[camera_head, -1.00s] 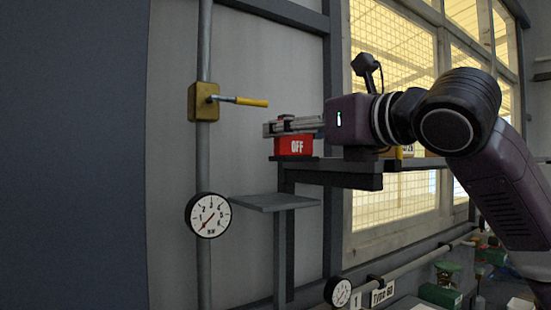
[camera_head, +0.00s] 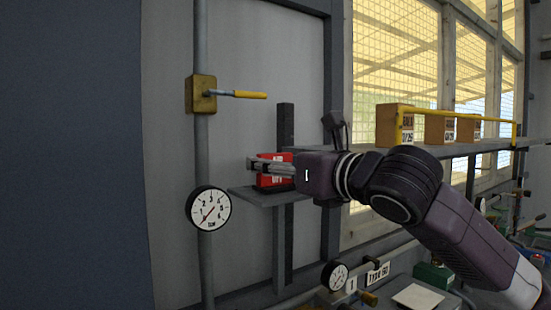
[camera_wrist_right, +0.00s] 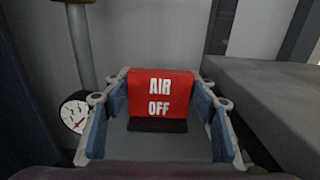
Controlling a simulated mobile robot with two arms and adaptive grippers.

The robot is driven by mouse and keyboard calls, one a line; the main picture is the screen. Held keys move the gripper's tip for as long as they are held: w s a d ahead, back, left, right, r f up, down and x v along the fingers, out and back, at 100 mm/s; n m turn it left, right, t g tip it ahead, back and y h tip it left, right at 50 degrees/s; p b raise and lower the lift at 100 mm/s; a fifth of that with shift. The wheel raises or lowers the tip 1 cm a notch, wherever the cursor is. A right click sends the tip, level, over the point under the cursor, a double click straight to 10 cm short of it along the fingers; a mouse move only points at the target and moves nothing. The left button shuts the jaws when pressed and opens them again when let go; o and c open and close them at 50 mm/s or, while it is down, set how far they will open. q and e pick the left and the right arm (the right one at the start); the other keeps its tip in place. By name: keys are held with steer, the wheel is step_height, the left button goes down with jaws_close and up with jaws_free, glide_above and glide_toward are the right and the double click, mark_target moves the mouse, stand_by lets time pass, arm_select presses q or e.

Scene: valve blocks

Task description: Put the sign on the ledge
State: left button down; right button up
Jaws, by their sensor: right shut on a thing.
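The red sign (camera_head: 264,180), with white lettering, is in my right gripper (camera_head: 268,167), right at the small grey ledge (camera_head: 262,198). Its lower edge is on or just above the ledge's top; I cannot tell if they touch. In the right wrist view the sign (camera_wrist_right: 160,95) reads "AIR OFF" and stands upright on a dark foot. The blue-padded fingers of my right gripper (camera_wrist_right: 160,108) are on both its sides. A grey surface shows below the sign there. My left gripper is not in view.
A pressure gauge (camera_head: 208,208) and a yellow-handled valve (camera_head: 203,94) sit on the vertical pipe left of the ledge. A dark post (camera_head: 285,125) rises behind the ledge. Boxes (camera_head: 392,123) stand on a long shelf behind my right arm. A lower gauge (camera_head: 336,276) is below.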

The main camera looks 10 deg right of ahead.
steer(key=shift+f, duration=0.1)
steer(key=o, duration=0.9)
steer(key=shift+s+d, duration=0.1)
steer(key=shift+s, duration=0.15)
steer(key=b+v, duration=0.4)
steer(key=v, duration=0.7)
steer(key=shift+s, duration=0.25)
